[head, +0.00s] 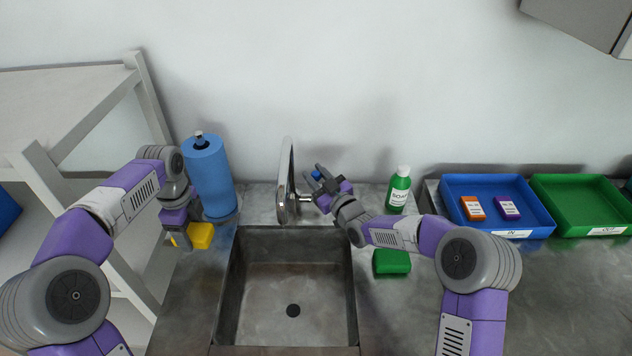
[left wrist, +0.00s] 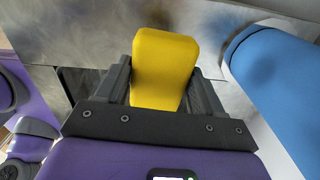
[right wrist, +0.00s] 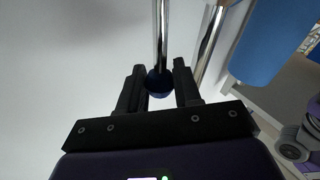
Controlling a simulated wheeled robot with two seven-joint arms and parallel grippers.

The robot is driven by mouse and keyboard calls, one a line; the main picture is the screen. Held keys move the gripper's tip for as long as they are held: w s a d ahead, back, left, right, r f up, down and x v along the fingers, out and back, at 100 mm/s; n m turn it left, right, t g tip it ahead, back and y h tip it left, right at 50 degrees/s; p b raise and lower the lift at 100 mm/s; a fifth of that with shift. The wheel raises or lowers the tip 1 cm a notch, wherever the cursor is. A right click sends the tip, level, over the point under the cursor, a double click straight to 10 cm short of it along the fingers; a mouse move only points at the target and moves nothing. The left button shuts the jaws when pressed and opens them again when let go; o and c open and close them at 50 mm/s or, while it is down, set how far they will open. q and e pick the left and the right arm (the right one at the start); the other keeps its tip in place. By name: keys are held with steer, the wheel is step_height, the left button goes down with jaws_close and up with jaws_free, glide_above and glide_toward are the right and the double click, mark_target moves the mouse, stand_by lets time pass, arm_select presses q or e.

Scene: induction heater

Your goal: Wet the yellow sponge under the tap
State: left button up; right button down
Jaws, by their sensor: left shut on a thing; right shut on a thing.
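The yellow sponge (head: 201,236) is held by my left gripper (head: 180,236), to the left of the sink. In the left wrist view the sponge (left wrist: 164,66) sits between the two dark fingers. The chrome tap (head: 286,185) stands at the back edge of the sink (head: 243,290). My right gripper (head: 316,180) is at the tap's right side, shut on its blue-tipped lever (head: 316,175). In the right wrist view the blue knob (right wrist: 159,84) lies between the fingers. No water stream is visible.
A blue paper roll (head: 210,178) stands behind my left gripper. A green soap bottle (head: 399,190) and a green sponge (head: 391,262) are right of the sink. A blue tray (head: 480,185) and a green tray (head: 580,195) stand further right. The sink basin is empty.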

arm_select(q)
step_height(320, 180, down, 4)
steer(key=b, duration=0.3)
steer(key=shift+f, duration=0.15)
arm_select(e)
steer(key=shift+s+f+n+t, duration=0.3)
steer(key=shift+s+f, duration=0.05)
steer(key=shift+s, duration=0.1)
arm_select(q)
steer(key=shift+f+b, duration=0.8)
steer(key=shift+b, duration=0.15)
arm_select(e)
steer(key=shift+s+r+t+y, duration=0.15)
steer(key=shift+s+t+y, duration=0.15)
steer(key=shift+y, duration=0.1)
steer(key=c, duration=0.8)
jaws_free()
steer(key=shift+r, duration=0.2)
arm_select(q)
step_height(320, 180, up, 3)
steer(key=p, duration=0.2)
steer(key=shift+f+p, duration=0.2)
steer(key=shift+p, duration=0.1)
arm_select(e)
steer(key=shift+n, duration=0.3)
step_height(320, 180, up, 10)
steer(key=shift+f, duration=0.1)
arm_select(q)
steer(key=shift+r, duration=0.1)
